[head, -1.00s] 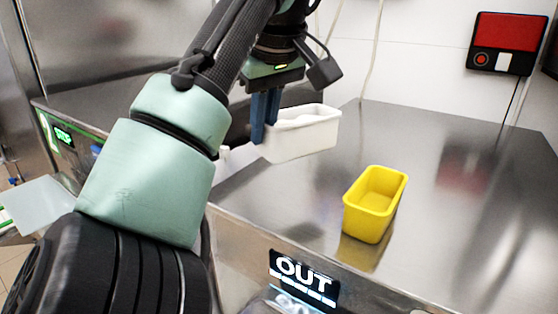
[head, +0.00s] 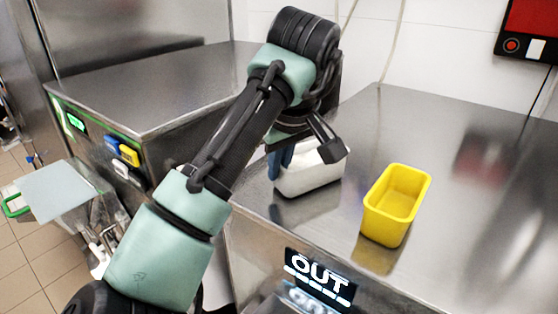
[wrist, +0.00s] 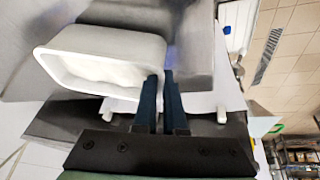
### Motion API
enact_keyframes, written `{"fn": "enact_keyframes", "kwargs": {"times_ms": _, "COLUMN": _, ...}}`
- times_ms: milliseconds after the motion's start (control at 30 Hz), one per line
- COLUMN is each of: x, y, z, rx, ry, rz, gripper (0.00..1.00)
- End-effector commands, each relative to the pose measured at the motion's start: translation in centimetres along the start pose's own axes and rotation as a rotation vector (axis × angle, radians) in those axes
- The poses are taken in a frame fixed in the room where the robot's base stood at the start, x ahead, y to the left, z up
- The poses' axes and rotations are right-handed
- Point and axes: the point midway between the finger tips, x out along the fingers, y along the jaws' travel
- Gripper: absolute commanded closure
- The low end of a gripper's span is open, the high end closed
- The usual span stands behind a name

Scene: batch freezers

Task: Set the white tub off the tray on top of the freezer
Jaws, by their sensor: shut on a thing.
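The white tub (head: 312,177) is at the left part of the steel freezer top (head: 460,220) in the head view. My gripper (head: 281,163) is shut on the tub's left wall, with its blue fingers pinching the rim; my arm partly hides the tub. The tub looks upright and at or just above the steel; I cannot tell if it touches. In the wrist view the tub (wrist: 110,37) lies sideways in the picture, with the fingers (wrist: 160,85) at its rim and something white inside. A pale flat tray (head: 60,190) is at the far left in the head view.
A yellow tub (head: 397,205) stands close to the right of the white tub. The freezer top is clear farther right and behind. An OUT display (head: 320,277) is on the front below. A second steel machine (head: 150,90) stands at the left, across a gap.

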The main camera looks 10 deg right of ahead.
Motion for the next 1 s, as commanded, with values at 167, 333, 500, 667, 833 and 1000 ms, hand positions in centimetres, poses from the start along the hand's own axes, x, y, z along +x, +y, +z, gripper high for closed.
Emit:
{"fn": "enact_keyframes", "kwargs": {"times_ms": 167, "x": 0.2, "y": 0.0, "z": 0.1, "rx": -0.001, "ry": 0.003, "rz": 0.003, "gripper": 1.00}}
{"fn": "enact_keyframes", "kwargs": {"times_ms": 333, "x": 0.5, "y": 0.0, "z": 0.2, "rx": 0.000, "ry": 0.002, "rz": 0.003, "gripper": 1.00}}
{"fn": "enact_keyframes", "kwargs": {"times_ms": 500, "x": 0.5, "y": 0.0, "z": 0.2, "rx": 0.000, "ry": 0.001, "rz": 0.001, "gripper": 0.63}}
{"fn": "enact_keyframes", "kwargs": {"times_ms": 667, "x": 0.4, "y": 0.0, "z": 0.2, "rx": 0.000, "ry": 0.001, "rz": 0.001, "gripper": 0.62}}
{"fn": "enact_keyframes", "kwargs": {"times_ms": 833, "x": 0.2, "y": 0.0, "z": 0.1, "rx": 0.000, "ry": 0.002, "rz": 0.001, "gripper": 0.62}}
{"fn": "enact_keyframes", "kwargs": {"times_ms": 1000, "x": -1.4, "y": 0.1, "z": 0.1, "rx": 0.001, "ry": 0.004, "rz": 0.004, "gripper": 0.62}}
